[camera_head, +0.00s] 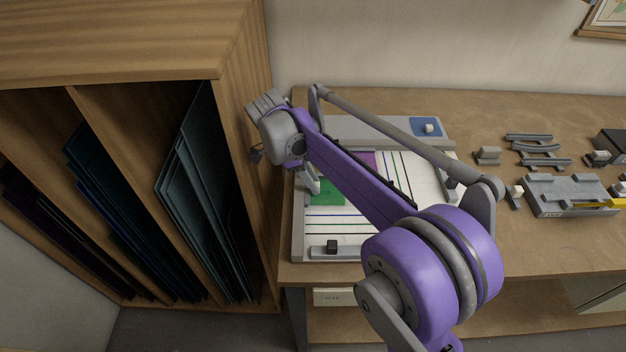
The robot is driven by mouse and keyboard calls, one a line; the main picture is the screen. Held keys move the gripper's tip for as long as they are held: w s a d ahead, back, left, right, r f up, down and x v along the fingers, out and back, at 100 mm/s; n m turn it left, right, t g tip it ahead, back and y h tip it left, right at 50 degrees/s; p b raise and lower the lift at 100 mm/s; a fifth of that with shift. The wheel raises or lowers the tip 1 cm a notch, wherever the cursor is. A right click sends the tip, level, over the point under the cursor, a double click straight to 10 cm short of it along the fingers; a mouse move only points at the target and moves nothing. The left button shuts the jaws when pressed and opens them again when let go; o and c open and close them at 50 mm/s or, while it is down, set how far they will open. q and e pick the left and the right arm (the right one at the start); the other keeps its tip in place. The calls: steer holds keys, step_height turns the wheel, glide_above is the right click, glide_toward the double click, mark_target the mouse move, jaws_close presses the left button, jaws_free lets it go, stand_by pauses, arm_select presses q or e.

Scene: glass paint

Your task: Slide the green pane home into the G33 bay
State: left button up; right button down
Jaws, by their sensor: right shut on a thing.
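The green pane (328,193) lies at the left side of a white panel with coloured lines, inside a grey frame (299,225) on the workbench. My right arm reaches over the frame from the lower right. The right gripper (312,184) is at the pane's left edge, shut on it, though the wrist and arm hide most of the jaws. A purple pane (368,158) shows just behind the green one, partly covered by my arm. No G33 label can be read, so I cannot tell which bay is which. My left gripper is not in view.
A wooden rack (245,60) with dark panes stands close at the left. A black knob (332,246) sits on the frame's front bar. Grey fixtures (570,196) and loose grey bars (530,150) lie on the right of the bench (520,245). The bench front right is clear.

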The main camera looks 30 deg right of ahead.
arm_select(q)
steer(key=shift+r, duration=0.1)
arm_select(e)
steer(key=c, duration=0.6)
jaws_free()
steer(key=shift+w+a, duration=0.1)
steer(key=shift+r, duration=0.1)
steer(key=shift+r+p, duration=2.25)
steer(key=shift+r, duration=1.2)
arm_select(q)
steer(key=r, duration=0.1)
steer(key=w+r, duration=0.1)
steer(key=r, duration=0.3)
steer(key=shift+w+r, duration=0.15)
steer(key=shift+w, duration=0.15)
arm_select(e)
steer(key=shift+f, duration=0.1)
